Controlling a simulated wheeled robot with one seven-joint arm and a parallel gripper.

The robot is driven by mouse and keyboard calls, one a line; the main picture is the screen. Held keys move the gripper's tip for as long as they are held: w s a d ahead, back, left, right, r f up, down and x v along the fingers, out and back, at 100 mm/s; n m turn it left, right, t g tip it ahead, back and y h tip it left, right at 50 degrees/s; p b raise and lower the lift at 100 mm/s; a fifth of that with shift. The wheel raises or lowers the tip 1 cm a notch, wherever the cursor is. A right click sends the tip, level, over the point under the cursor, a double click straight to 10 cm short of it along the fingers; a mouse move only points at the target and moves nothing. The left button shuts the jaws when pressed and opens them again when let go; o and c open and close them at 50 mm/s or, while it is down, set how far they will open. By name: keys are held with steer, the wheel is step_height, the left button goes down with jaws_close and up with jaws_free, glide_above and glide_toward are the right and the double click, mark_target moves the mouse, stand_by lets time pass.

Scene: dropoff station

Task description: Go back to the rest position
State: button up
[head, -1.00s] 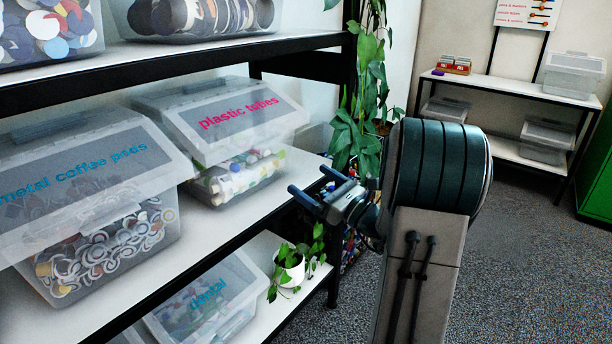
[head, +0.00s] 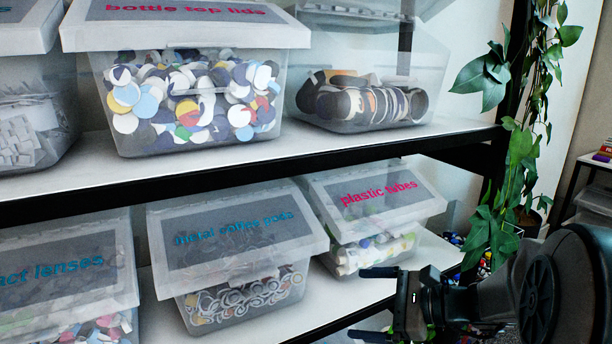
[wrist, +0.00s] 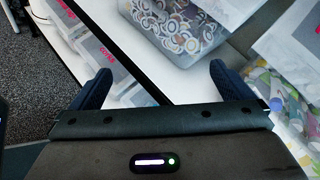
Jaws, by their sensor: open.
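My gripper (head: 378,303) is in front of the shelf edge, below the plastic tubes bin, in the head view. Its two dark blue fingers are apart and nothing is between them. In the wrist view my gripper (wrist: 158,85) also shows spread and empty, with the shelf's black front edge behind the gap. My dark arm comes in from the right of the head view and hides part of the lower right.
The middle shelf (head: 330,292) holds the metal coffee pods bin (head: 240,250), the plastic tubes bin (head: 375,210) and a contact lenses bin (head: 60,270). A bottle top lids bin (head: 190,90) stands above. A climbing plant (head: 520,150) hangs at the right post.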

steer(key=s+a+r+n+g+h+p, duration=0.2)
steer(key=s+a+n+g+h+p, duration=0.15)
steer(key=s+n, duration=0.2)
steer(key=s+d+r+n+h+p, duration=0.6)
steer(key=s+r+n+h+p, duration=0.1)
steer(key=n, duration=0.5)
steer(key=shift+s+d+h+p, duration=0.2)
steer(key=shift+s+h+p, duration=0.5)
steer(key=shift+s+h, duration=0.55)
steer(key=shift+n, duration=0.25)
